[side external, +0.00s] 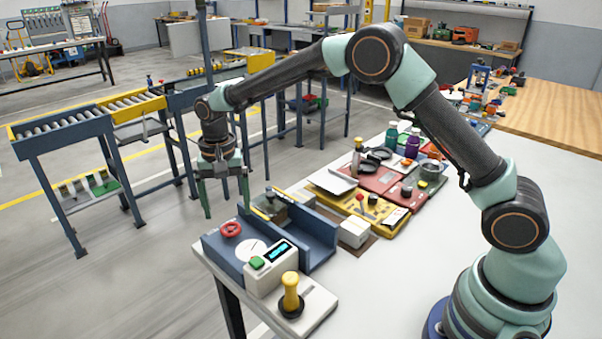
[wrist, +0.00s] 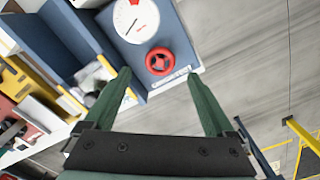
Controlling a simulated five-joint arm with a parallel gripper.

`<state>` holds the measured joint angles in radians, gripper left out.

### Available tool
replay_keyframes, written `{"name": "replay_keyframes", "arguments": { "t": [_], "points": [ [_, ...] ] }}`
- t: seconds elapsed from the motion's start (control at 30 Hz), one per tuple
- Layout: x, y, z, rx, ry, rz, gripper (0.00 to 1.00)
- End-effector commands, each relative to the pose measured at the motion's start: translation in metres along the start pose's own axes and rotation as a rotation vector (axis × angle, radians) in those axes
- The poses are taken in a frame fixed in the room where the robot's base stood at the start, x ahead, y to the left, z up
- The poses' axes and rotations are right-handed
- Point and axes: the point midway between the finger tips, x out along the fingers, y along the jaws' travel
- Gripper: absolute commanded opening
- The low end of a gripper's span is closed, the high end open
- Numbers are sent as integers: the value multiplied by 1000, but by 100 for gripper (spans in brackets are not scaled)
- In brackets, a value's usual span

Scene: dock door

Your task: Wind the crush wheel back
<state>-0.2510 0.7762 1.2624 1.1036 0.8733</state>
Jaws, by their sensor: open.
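The crush wheel, a small red handwheel (side external: 231,229), sits on the blue fixture (side external: 218,245) at the table's near left corner. In the wrist view the red wheel (wrist: 160,61) lies ahead, between the lines of the two fingers, next to a white dial (wrist: 136,16) with a red mark. My gripper (side external: 222,205) hangs pointing down, behind and above the wheel, apart from it. Its green fingers (wrist: 157,75) are spread wide with nothing between them.
A console with a lit display (side external: 272,257) and green button stands beside the dial. A yellow knob (side external: 290,290) rises in front. A small white box (side external: 355,232) and colourful trays (side external: 380,180) lie to the right. Open floor lies left of the table, with a roller conveyor (side external: 70,125) beyond.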

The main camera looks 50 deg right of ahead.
Motion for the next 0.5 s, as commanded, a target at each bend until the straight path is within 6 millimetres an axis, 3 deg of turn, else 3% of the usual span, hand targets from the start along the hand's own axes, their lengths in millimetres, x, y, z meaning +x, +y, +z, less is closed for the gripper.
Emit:
{"name": "replay_keyframes", "arguments": {
  "t": [0.2, 0.5],
  "points": [
    [33, 0, 0, 0, -1, 1, 90],
    [46, 0, 0, 0, 1, -1, 90]
  ]
}}
